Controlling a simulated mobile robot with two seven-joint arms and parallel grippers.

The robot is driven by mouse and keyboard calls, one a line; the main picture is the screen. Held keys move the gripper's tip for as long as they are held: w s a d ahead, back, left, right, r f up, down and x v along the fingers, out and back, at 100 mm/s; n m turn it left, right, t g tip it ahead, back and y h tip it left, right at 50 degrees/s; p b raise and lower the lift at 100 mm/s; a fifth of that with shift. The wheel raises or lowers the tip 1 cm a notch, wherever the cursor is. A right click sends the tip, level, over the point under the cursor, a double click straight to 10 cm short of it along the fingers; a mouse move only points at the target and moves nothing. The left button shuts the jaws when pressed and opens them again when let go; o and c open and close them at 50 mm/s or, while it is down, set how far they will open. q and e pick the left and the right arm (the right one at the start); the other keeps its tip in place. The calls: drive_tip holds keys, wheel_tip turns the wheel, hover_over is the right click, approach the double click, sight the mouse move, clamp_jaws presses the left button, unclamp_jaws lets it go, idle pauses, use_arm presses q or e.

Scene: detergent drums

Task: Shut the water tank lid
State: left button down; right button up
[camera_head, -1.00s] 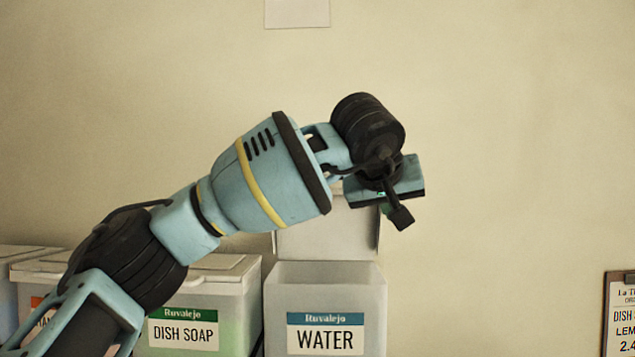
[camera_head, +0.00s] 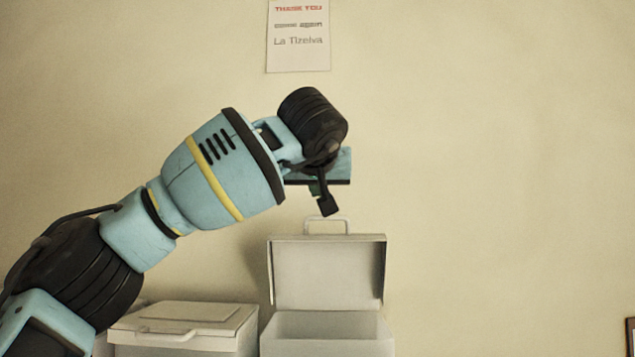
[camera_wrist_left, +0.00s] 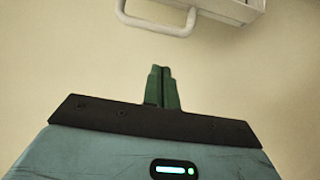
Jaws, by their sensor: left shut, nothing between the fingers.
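The water tank (camera_head: 327,328) is a pale open-topped box at the bottom of the head view. Its front label is below the frame. Its lid (camera_head: 327,275) stands open and upright at the back, with a wire handle (camera_head: 327,220) on its top edge. In the left wrist view the handle (camera_wrist_left: 155,27) and part of the lid (camera_wrist_left: 232,8) show at the top. My right gripper is not in view.
A lidded drum (camera_head: 185,325) stands left of the tank, below my left arm. A paper sign (camera_head: 298,35) hangs on the wall behind. The dark edge of a board (camera_head: 630,335) shows at the lower right. Right of the tank shows bare wall.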

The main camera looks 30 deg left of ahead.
sight(317, 218)
use_arm(q)
drive_tip(key=x, duration=0.4)
drive_tip(key=shift+w+f, duration=0.1)
drive_tip(key=shift+f, duration=0.25)
drive_tip(key=shift+s+d+f, duration=0.25)
drive_tip(key=shift+s+f, duration=0.05)
drive_tip(key=shift+s, duration=0.2)
drive_tip(key=shift+s+d+f, duration=0.3)
drive_tip(key=shift+s+f, duration=0.05)
drive_tip(key=shift+s, duration=0.2)
drive_tip(key=shift+s+d+f, duration=0.15)
drive_tip(key=shift+f, duration=0.15)
